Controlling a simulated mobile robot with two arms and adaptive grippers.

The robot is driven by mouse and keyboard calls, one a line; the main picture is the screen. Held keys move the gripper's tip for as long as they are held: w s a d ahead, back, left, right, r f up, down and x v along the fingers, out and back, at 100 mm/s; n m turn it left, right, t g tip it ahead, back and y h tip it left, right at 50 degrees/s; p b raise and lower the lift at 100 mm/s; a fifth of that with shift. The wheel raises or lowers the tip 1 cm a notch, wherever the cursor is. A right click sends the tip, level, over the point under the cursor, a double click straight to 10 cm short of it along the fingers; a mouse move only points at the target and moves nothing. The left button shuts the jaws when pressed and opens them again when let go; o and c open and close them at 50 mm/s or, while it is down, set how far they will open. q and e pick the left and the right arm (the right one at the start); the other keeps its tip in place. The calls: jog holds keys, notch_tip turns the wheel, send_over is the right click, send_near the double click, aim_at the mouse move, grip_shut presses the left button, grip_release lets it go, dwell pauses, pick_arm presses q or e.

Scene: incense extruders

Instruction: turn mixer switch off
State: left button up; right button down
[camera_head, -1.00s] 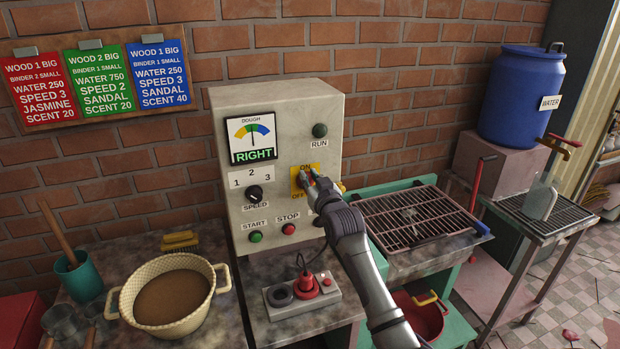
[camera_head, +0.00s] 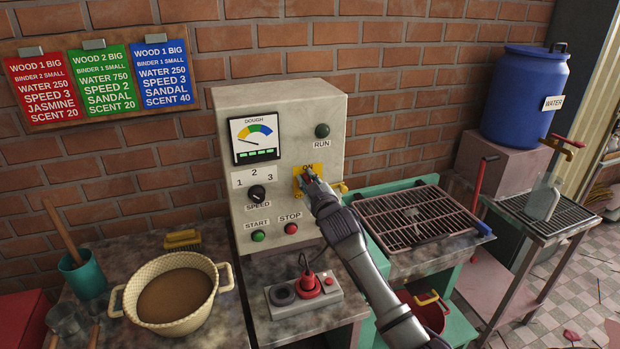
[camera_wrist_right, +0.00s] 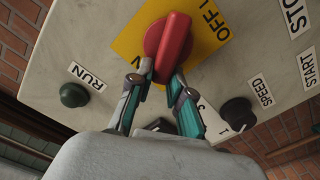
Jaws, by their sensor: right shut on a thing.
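The mixer switch is a red handle (camera_wrist_right: 174,38) on a yellow plate (camera_wrist_right: 212,40) marked OFF in the right wrist view. In the head view the yellow plate (camera_head: 318,168) shows on the front of the grey control box (camera_head: 300,110), with ON along its top. My right gripper (camera_head: 308,180) is at the switch and covers most of it there. In the wrist view its two fingers (camera_wrist_right: 160,78) sit on either side of the red handle, shut on it. The dough meter (camera_head: 254,138) has its needle at the left and dashes below. My left gripper is not in view.
The box also carries a speed knob (camera_head: 257,194), a green start button (camera_head: 258,236), a red stop button (camera_head: 291,228) and a run lamp (camera_head: 322,130). A power strip (camera_head: 304,296) lies below. A dough pot (camera_head: 172,318) stands left and a metal grate (camera_head: 415,218) right.

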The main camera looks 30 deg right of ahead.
jog(key=n, duration=0.4)
jog(key=a+f+n, duration=0.1)
jog(key=n, duration=0.3)
jog(key=f+n, duration=0.1)
jog(key=n, duration=0.3)
jog(key=shift+w+a+f, duration=0.15)
jog(key=shift+f, duration=0.1)
dwell(0.3)
jog(key=c, duration=1.1)
grip_release()
jog(key=v, duration=1.2)
jog(key=shift+f, duration=0.1)
